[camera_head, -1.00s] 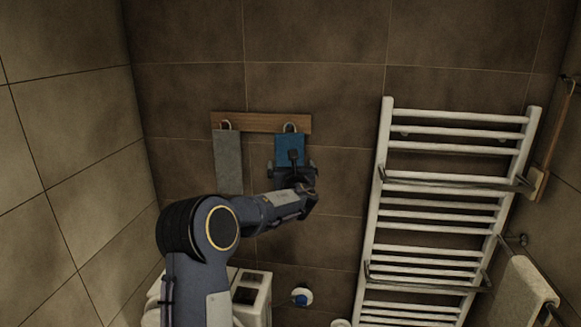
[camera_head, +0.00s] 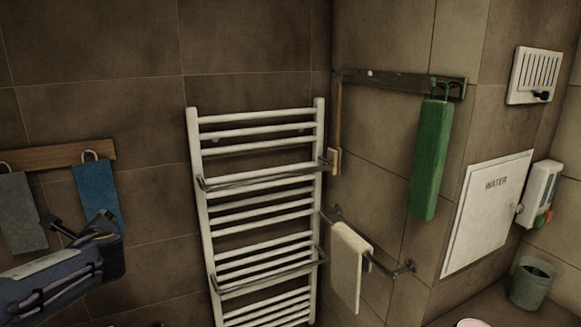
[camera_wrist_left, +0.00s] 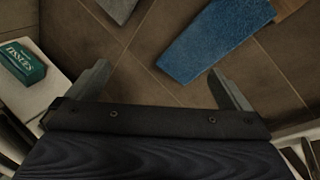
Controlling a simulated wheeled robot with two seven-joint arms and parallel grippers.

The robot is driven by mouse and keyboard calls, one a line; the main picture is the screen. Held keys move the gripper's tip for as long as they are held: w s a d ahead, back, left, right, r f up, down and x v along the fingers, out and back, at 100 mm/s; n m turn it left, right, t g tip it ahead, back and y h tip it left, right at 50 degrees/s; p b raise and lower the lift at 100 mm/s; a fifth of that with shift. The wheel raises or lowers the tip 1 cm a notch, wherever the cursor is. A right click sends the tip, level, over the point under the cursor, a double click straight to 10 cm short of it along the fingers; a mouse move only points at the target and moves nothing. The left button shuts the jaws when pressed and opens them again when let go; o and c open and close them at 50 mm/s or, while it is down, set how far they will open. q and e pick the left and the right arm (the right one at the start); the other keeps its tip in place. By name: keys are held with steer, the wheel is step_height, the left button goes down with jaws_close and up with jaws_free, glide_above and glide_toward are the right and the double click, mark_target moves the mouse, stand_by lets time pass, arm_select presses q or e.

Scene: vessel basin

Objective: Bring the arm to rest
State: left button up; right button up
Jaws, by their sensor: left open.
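My left arm comes in from the lower left in the head view, with its left gripper (camera_head: 85,228) just in front of the blue towel (camera_head: 96,190). In the left wrist view the left gripper (camera_wrist_left: 160,85) has its two fingers wide apart with nothing between them. The blue towel (camera_wrist_left: 215,42) hangs beyond the fingers there, apart from them as far as I can tell. A grey towel (camera_head: 20,212) hangs left of the blue one on a wooden rail (camera_head: 55,156). My right gripper is not in view.
A white towel radiator (camera_head: 258,205) stands on the back wall. To its right are a cream towel (camera_head: 350,262) on a bar, a green hanging item (camera_head: 431,160) and a white WATER panel (camera_head: 487,210). A green tissue box (camera_wrist_left: 20,62) is left of the gripper in the wrist view.

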arm_select(q)
steer(key=s+d+f+n+g+h, duration=0.1)
steer(key=s+d+f+n+h, duration=0.3)
steer(key=s+d+n, duration=0.3)
steer(key=s+d+f+n+g+h, duration=0.1)
steer(key=s+d+f+n+h, duration=0.4)
steer(key=s+d, duration=0.6)
steer(key=s+d+f+n+g+h, duration=0.1)
steer(key=s+d+f+n+h, duration=0.4)
steer(key=s+d+n, duration=0.4)
steer(key=shift+s+d+f+n+g+h, duration=0.3)
steer(key=shift+s+d+g+h, duration=0.15)
steer(key=shift+s+h, duration=0.4)
steer(key=shift+s, duration=0.25)
